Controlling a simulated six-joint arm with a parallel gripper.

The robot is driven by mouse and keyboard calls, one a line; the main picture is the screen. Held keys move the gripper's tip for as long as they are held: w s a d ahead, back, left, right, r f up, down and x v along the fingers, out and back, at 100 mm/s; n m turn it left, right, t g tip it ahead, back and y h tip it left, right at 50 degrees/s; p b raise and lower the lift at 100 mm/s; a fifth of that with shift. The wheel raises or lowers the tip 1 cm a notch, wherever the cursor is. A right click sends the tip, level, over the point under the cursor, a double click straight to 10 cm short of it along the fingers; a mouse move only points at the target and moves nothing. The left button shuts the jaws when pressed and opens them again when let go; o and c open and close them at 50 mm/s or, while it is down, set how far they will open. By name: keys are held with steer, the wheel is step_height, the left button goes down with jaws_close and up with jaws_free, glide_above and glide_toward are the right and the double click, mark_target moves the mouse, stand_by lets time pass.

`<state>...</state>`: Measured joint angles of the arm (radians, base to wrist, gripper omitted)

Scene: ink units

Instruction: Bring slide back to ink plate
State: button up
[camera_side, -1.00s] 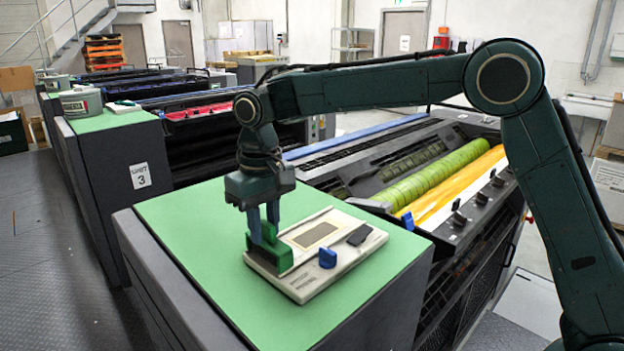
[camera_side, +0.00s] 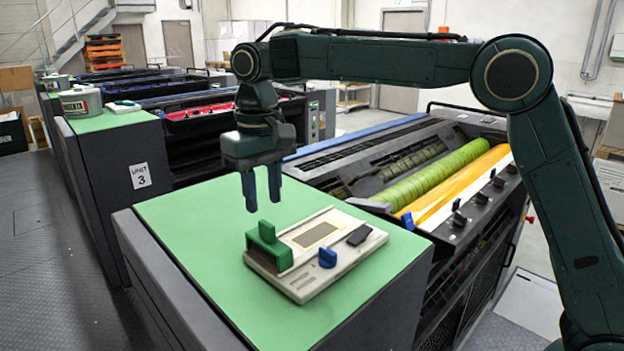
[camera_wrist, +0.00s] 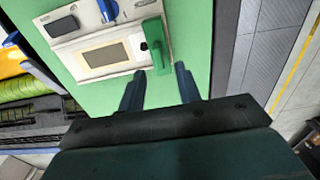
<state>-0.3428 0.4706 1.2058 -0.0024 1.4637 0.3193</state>
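The slide appears to be the green block with an upright tab (camera_side: 268,247), at the left end of a pale device (camera_side: 300,285) on a green-topped cabinet. The device has a framed tan plate (camera_side: 316,235), a blue knob (camera_side: 327,258) and a dark pad (camera_side: 359,235). In the wrist view the green slide (camera_wrist: 156,47) lies across the device's end, beside the tan plate (camera_wrist: 105,55). My gripper (camera_side: 263,203) is above the slide, apart from it, with its fingers spread and nothing between them. Both fingers also show in the wrist view (camera_wrist: 159,84).
The green top (camera_side: 190,230) is clear around the device. A press with a yellow-green roller (camera_side: 440,178) and small knobs stands to the right. Another unit marked 3 (camera_side: 140,176) stands behind left, with a tin (camera_side: 80,102) on its top.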

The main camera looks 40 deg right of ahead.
mark_target(266, 224)
step_height(266, 224, up, 8)
steer(key=shift+f, duration=0.25)
steer(key=shift+d, duration=0.1)
stand_by(0.5)
steer(key=s+d+r+t, duration=0.1)
steer(key=s+d+t, duration=0.2)
steer(key=s+d, duration=1.05)
steer(key=s+d+f+t, duration=0.2)
steer(key=s+d+f, duration=0.1)
steer(key=s+f, duration=0.8)
steer(key=s, duration=0.5)
steer(key=shift+s+d+t, duration=0.15)
steer(key=shift+d+t, duration=0.05)
steer(key=shift+t, duration=0.1)
stand_by(0.4)
